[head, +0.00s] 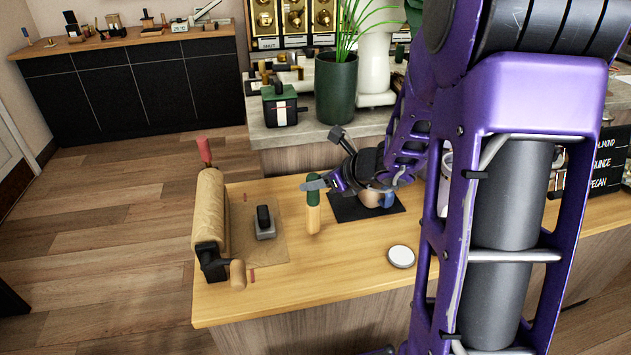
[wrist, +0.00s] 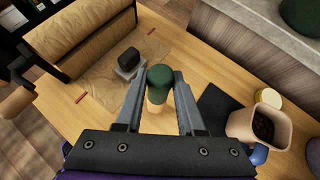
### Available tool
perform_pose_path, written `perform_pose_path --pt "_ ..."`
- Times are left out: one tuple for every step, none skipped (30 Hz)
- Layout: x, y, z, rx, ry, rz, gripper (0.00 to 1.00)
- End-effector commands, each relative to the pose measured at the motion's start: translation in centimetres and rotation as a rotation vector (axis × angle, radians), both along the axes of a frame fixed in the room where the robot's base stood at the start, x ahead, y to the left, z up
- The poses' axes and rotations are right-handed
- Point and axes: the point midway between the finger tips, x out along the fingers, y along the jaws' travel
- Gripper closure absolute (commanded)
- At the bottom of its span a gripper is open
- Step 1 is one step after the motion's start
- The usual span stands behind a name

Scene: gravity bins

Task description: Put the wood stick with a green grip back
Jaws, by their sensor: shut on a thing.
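The wood stick with a green grip (head: 313,212) stands upright at my gripper (head: 316,185), green end up and pale wood below. In the wrist view, its green top (wrist: 160,74) sits between the two fingers of my gripper (wrist: 160,80), which are shut on it. In the head view, its lower end is over the wooden counter (head: 330,270); I cannot tell whether it touches the wood.
Left of the stick are a brown paper roll (head: 209,208) and a black-handled block (head: 265,224) on paper. To the right are a dark mat (head: 345,207) with a cup (wrist: 258,126) and a white disc (head: 401,257). A potted plant (head: 336,88) stands behind.

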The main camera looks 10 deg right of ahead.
Motion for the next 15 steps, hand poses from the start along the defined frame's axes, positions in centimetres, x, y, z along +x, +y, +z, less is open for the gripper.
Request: perform_pose_path --pt "0.02 0.00 0.02 0.001 -0.001 0.000 1.00" --pt "0.02 0.00 0.00 0.001 -0.001 0.000 1.00" --pt "0.02 0.01 -0.04 0.001 -0.001 0.000 1.00" --pt "0.01 0.01 -0.08 0.001 -0.001 0.000 1.00" --pt "0.01 0.00 -0.12 0.001 -0.001 0.000 1.00" --pt "0.01 0.01 -0.18 0.001 -0.001 0.000 1.00" --pt "0.01 0.01 -0.23 0.001 -0.001 0.000 1.00" --pt "0.01 0.01 -0.28 0.001 -0.001 0.000 1.00" --pt "0.01 0.01 -0.35 0.001 -0.001 0.000 1.00" --pt "0.01 0.01 -0.40 0.001 -0.001 0.000 1.00" --pt "0.01 0.01 -0.45 0.001 -0.001 0.000 1.00" --pt "0.01 0.00 -0.51 0.001 -0.001 0.000 1.00" --pt "0.01 0.00 -0.56 0.001 -0.001 0.000 1.00" --pt "0.01 0.01 -0.60 0.001 -0.001 0.000 1.00" --pt "0.01 0.01 -0.66 0.001 -0.001 0.000 1.00"
